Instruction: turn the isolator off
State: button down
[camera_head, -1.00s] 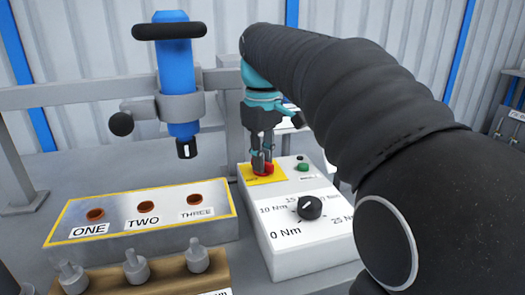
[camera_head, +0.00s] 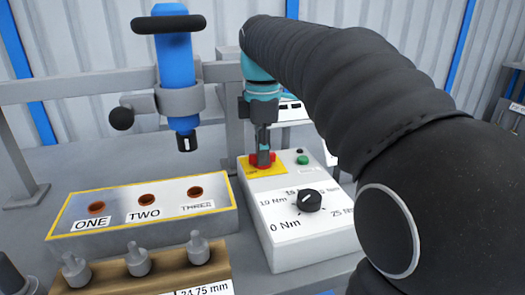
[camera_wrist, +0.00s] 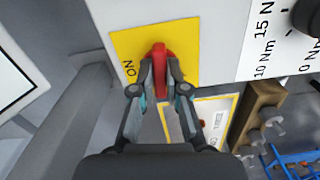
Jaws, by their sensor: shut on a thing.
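The isolator is a red handle (camera_head: 254,160) on a yellow plate (camera_head: 279,169) at the far left of the light grey control box (camera_head: 300,239). My gripper (camera_head: 263,150) points down at it and is shut on the red handle, seen nearly edge-on in the head view. In the wrist view, the red handle (camera_wrist: 160,53) runs up and down the picture between the two fingers (camera_wrist: 161,82). The word ON shows on the left of the yellow plate (camera_wrist: 187,38). The fingers hide other markings.
A black torque dial (camera_head: 309,201) and a green button (camera_head: 303,160) are on the same box. A blue tool (camera_head: 173,65) hangs in a grey clamp to the left. A panel with holes labelled ONE, TWO, THREE (camera_head: 230,209) lies left of the box.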

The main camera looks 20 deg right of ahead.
jog(key=shift+n, duration=0.6)
jog(key=c, duration=1.2)
grip_release()
notch_tip(320, 180, up, 12)
